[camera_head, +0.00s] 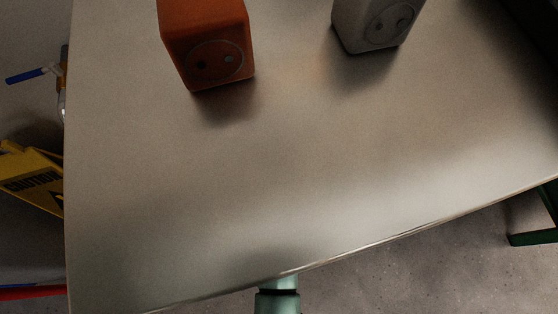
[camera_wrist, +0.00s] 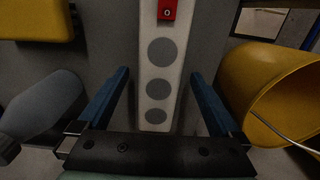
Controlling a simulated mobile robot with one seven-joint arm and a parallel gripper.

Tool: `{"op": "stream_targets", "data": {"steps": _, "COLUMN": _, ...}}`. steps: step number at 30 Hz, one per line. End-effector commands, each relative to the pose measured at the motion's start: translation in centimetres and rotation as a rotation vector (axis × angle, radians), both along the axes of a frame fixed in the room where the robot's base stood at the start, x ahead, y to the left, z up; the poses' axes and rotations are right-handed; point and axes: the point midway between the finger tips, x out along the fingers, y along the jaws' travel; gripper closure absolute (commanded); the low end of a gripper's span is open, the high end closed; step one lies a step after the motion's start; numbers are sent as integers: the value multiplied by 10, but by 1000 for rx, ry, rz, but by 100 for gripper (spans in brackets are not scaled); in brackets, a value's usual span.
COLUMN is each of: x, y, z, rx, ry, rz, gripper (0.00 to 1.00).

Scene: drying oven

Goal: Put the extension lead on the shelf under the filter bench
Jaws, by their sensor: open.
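The extension lead (camera_wrist: 147,105) is a white strip with several round grey sockets and a red switch at its far end, seen in the wrist view. It lies lengthwise in the picture, between the two blue fingers of my gripper (camera_wrist: 160,74). The fingers are open, with a gap to the strip on both sides. The strip's near end is close to the dark gripper body. I cannot tell how far the fingertips are above or past it. The lead does not show in the head view, and I cannot make out the filter bench or its shelf.
In the wrist view a yellow bucket (camera_wrist: 240,82) with a wire handle is close on the right, a grey bottle (camera_wrist: 45,105) on the left, a yellow object (camera_wrist: 37,20) at top left. The head view shows a bench top (camera_head: 250,190) with orange (camera_head: 205,25) and grey (camera_head: 355,22) blocks; its front is clear.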

Motion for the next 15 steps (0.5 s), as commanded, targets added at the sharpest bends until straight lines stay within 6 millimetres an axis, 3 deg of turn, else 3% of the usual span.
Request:
{"op": "stream_targets", "data": {"steps": 1, "x": 0, "y": 0, "z": 18, "rx": 1, "ry": -2, "rz": 0, "gripper": 1}}
{"op": "stream_targets", "data": {"steps": 6, "x": 0, "y": 0, "z": 57, "rx": 1, "ry": -2, "rz": 0, "gripper": 1}}
{"op": "stream_targets", "data": {"steps": 15, "x": 0, "y": 0, "z": 97, "rx": 0, "ry": 0, "rz": 0, "gripper": 1}}
